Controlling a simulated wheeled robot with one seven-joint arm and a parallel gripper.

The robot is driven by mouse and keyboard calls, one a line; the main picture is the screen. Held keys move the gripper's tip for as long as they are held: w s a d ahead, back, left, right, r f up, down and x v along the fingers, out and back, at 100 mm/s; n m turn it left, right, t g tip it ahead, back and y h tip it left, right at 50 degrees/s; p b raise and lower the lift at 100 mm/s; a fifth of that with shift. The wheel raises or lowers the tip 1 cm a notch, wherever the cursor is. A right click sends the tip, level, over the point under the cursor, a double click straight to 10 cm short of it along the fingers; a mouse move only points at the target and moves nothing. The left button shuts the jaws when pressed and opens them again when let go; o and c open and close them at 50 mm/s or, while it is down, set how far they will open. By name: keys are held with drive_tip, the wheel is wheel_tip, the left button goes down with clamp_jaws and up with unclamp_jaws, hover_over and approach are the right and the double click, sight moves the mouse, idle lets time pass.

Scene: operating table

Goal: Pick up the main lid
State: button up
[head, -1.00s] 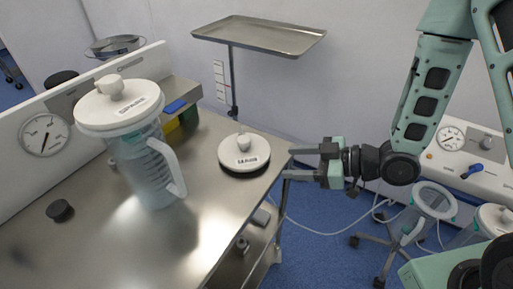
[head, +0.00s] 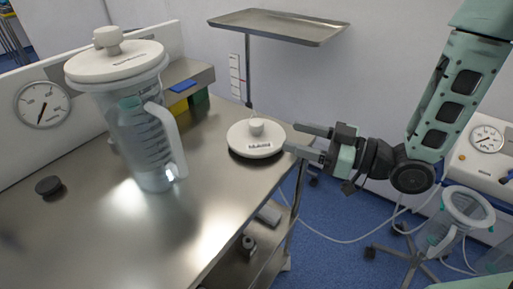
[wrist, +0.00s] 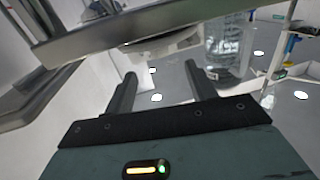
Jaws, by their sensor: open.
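The main lid (head: 256,145) is a round white lid with a knob on top and a label on its side. It lies flat on the steel table (head: 214,205), near the right edge. My gripper (head: 291,139) is open and empty, just right of the lid, with its fingers pointing left toward it. The fingertips look close to the lid's rim in the head view; I cannot tell whether they touch it. In the wrist view my gripper's fingers (wrist: 165,85) are spread apart with nothing between them; the lid is not clearly visible there.
A clear jug (head: 145,135) with a white spare lid (head: 116,62) stands left on the table. A small black cap (head: 48,186) lies at far left. A steel tray (head: 280,25) on a stand is behind. A lower shelf (head: 250,250) is under the table edge.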

sight(263, 126)
drive_tip(key=x, duration=0.4)
drive_tip(key=shift+a+r+p, duration=0.1)
drive_tip(key=shift+p, duration=0.3)
drive_tip(key=shift+p+x, duration=0.3)
drive_tip(key=shift+x, duration=2.8)
drive_tip(key=c, duration=1.1)
